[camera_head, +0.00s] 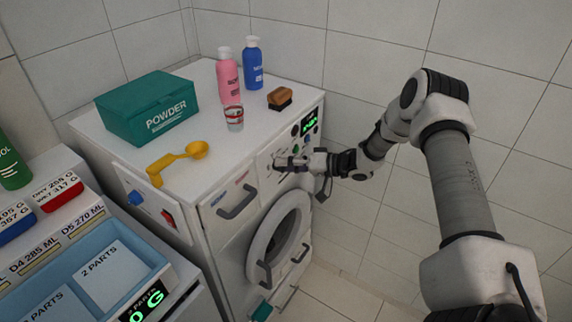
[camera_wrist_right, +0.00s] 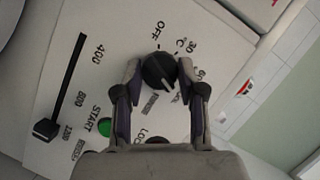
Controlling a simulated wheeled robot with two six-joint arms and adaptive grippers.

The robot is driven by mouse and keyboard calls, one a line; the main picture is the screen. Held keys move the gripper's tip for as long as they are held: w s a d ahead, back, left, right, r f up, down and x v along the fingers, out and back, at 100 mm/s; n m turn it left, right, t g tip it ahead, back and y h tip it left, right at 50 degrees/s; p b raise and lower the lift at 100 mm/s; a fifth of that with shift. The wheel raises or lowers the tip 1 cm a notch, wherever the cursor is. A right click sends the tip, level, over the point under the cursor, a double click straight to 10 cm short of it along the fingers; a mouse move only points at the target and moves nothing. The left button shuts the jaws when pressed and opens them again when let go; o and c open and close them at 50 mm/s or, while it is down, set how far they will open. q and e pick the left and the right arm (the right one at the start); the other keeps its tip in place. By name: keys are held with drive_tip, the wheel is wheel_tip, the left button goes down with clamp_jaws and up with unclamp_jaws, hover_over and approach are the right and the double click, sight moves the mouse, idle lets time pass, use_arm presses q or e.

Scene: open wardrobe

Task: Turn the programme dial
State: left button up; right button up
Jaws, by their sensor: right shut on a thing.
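The programme dial (camera_wrist_right: 159,71) is a round black knob on the white front panel of the washing machine (camera_head: 268,185). OFF, 30 °C and 60 are printed around it in the right wrist view. My right gripper (camera_wrist_right: 158,76) has a finger on each side of the dial and is shut on it. In the head view my right gripper (camera_head: 288,163) is at the machine's upper front panel and covers the dial. I cannot clearly read which mark the dial points to. My left gripper is in neither view.
A slider (camera_wrist_right: 46,129) marked 400 to 1200 and a green START button (camera_wrist_right: 105,126) lie near the dial. The machine's top holds a teal powder box (camera_head: 147,107), yellow scoop (camera_head: 180,158), pink bottle (camera_head: 228,78), blue bottle (camera_head: 252,65) and brush (camera_head: 280,98).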

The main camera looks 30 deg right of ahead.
drive_tip(key=shift+d+m, duration=0.1)
drive_tip(key=shift+m, duration=0.2)
drive_tip(key=o, duration=1.1)
drive_tip(key=shift+o, duration=0.2)
drive_tip(key=v, duration=1.2)
drive_tip(key=shift+f, duration=0.15)
drive_tip(key=shift+w, duration=0.1)
drive_tip(key=shift+d, duration=0.1)
